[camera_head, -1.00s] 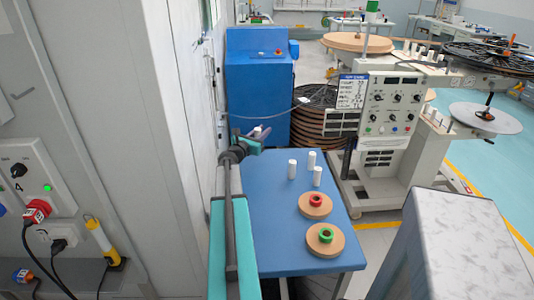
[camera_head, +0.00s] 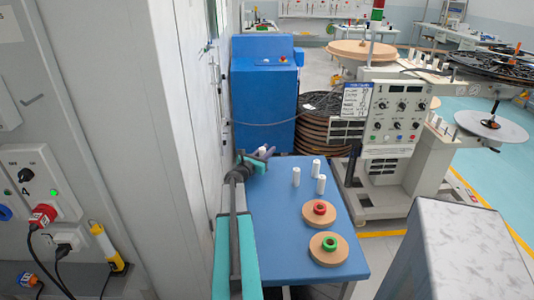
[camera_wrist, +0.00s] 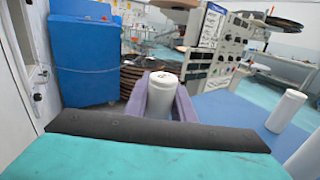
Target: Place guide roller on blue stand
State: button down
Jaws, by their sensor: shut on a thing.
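My gripper (camera_head: 264,153) is shut on a white cylindrical guide roller (camera_wrist: 161,92). In the wrist view the roller stands roughly upright between the purple fingers, its top showing and its lower part hidden. In the head view it shows as a small white tip (camera_head: 262,149). The blue stand (camera_head: 276,215), a flat blue table, lies below and to the right of my gripper, which is near its far left corner. I cannot tell the gap to its top. Three white rollers stand on it: one at left (camera_head: 296,176), one behind (camera_head: 316,166), one in front (camera_head: 321,184).
Two tan discs, one with a red hub (camera_head: 320,208) and one with a green hub (camera_head: 328,244), lie at the stand's near right. A wall (camera_head: 165,120) runs close on the left. A blue cabinet (camera_head: 263,95) stands behind; a rewind machine (camera_head: 393,115) stands behind right.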

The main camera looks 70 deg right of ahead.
jog(key=shift+f, duration=0.45)
jog(key=shift+f, duration=0.2)
jog(key=c, duration=1.5)
grip_release()
jog(key=shift+r, duration=0.25)
jog(key=b+v, duration=0.2)
jog(key=v, duration=0.8)
jog(key=shift+a, duration=0.2)
jog(key=shift+v, duration=0.8)
